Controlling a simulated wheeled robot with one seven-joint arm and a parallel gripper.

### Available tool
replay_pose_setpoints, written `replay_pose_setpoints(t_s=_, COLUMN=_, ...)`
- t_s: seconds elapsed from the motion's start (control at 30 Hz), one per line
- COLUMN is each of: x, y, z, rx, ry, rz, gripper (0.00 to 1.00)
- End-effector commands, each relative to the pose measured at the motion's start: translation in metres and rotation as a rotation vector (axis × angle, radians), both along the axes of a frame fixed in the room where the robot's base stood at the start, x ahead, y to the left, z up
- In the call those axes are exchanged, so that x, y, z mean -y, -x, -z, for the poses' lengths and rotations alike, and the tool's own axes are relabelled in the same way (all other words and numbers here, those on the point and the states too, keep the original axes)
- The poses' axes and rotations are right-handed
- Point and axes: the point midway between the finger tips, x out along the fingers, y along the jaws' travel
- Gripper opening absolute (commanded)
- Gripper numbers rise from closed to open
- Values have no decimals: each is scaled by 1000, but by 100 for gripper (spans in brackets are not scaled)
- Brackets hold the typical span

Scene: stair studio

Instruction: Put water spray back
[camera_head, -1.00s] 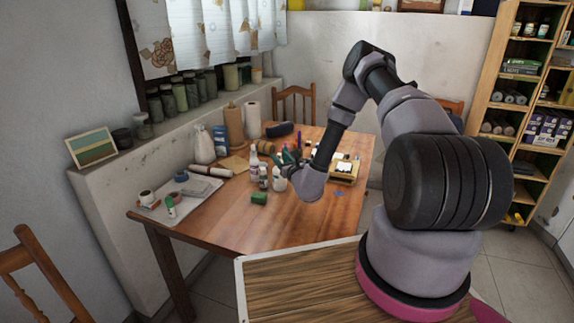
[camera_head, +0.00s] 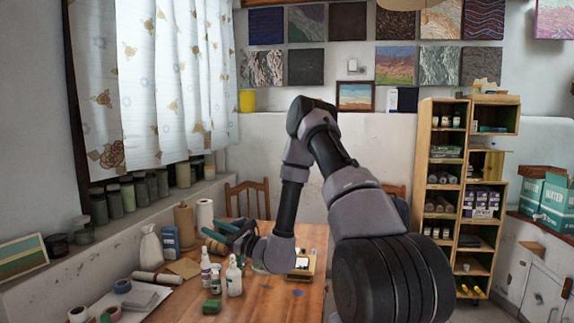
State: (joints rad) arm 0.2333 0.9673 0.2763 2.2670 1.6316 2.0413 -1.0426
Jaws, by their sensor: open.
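My gripper (camera_head: 218,238) has teal fingers, is open and points left. In the picture it is just above the bottle tops, and nothing shows between its fingers. I cannot tell its exact distance from the bottles. My forearm hides part of the table's right side.
A green block (camera_head: 211,306) lies in front of the bottles. A paper towel roll (camera_head: 204,214), a blue carton (camera_head: 170,240) and a white sack (camera_head: 150,247) stand behind to the left. A wooden shelf (camera_head: 427,165) with stocked compartments stands at the right.

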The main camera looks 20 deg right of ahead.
Motion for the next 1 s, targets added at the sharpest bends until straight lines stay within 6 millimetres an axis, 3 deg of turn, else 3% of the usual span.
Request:
replay_pose_setpoints(t_s=0.03, x=-13, y=9, z=-29, rx=49, ry=31, rz=-87, gripper=51)
replay_pose_setpoints(t_s=0.2, x=-50, y=59, z=-96, rx=166, ry=169, rz=-379, gripper=51)
replay_pose_setpoints(t_s=0.3, x=-63, y=95, z=-125, rx=224, ry=279, rz=-533, gripper=51)
replay_pose_setpoints(t_s=0.47, x=-70, y=153, z=-154, rx=305, ry=501, rz=-740, gripper=51)
replay_pose_setpoints(t_s=0.7, x=-48, y=225, z=-173, rx=402, ry=909, rz=-940, gripper=51)
replay_pose_setpoints(t_s=1.0, x=19, y=277, z=-192, rx=499, ry=1493, rz=-962, gripper=51)
